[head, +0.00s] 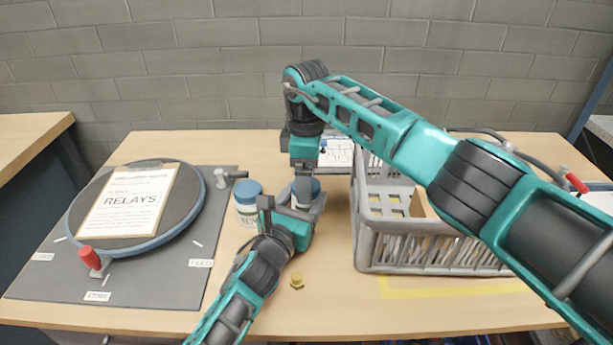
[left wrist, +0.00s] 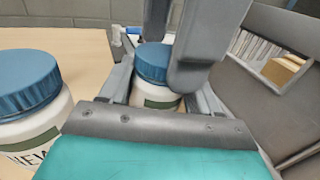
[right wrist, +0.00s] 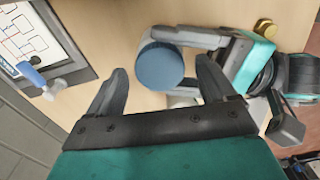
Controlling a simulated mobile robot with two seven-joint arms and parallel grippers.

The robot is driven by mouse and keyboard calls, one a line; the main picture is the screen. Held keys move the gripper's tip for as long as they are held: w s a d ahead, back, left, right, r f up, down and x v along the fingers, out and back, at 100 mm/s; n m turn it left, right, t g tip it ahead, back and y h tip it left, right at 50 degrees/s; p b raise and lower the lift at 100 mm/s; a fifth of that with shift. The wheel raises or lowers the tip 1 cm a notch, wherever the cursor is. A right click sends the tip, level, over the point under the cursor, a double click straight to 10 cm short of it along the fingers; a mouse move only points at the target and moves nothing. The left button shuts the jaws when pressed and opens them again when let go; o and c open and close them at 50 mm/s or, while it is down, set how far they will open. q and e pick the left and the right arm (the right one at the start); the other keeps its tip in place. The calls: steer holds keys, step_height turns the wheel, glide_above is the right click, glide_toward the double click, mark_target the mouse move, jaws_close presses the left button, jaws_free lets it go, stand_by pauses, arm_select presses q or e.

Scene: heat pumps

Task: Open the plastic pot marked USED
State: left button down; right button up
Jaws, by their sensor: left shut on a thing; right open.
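A white pot with a blue lid (left wrist: 153,62) stands on the table; its label is not readable, and the lid sits on it. My left gripper (head: 299,207) is shut around this pot's body, as the left wrist view shows. My right gripper (right wrist: 162,76) points down from above, open, with its fingers on either side of the blue lid (right wrist: 160,66) and apart from it in the right wrist view. In the head view the grippers hide most of this pot. A second pot (head: 247,208) with a blue lid, its label reading NEW in the left wrist view (left wrist: 30,100), stands to the left.
A grey crate (head: 365,240) stands close on the right. A round turntable with a RELAYS clipboard (head: 128,200) is on the left. A brass fitting (head: 297,280) lies in front of the grippers. A board with a diagram (head: 337,153) is behind.

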step_height(320, 180, up, 4)
steer(key=shift+r, duration=0.1)
steer(key=shift+c, duration=0.4)
steer(key=shift+w+r+n, duration=0.1)
steer(key=shift+r+n, duration=0.8)
steer(key=shift+n, duration=0.3)
steer(key=r+n, duration=0.2)
steer(key=shift+n, duration=0.4)
steer(key=shift+f, duration=0.1)
step_height(320, 180, down, 8)
steer(key=shift+r, duration=0.15)
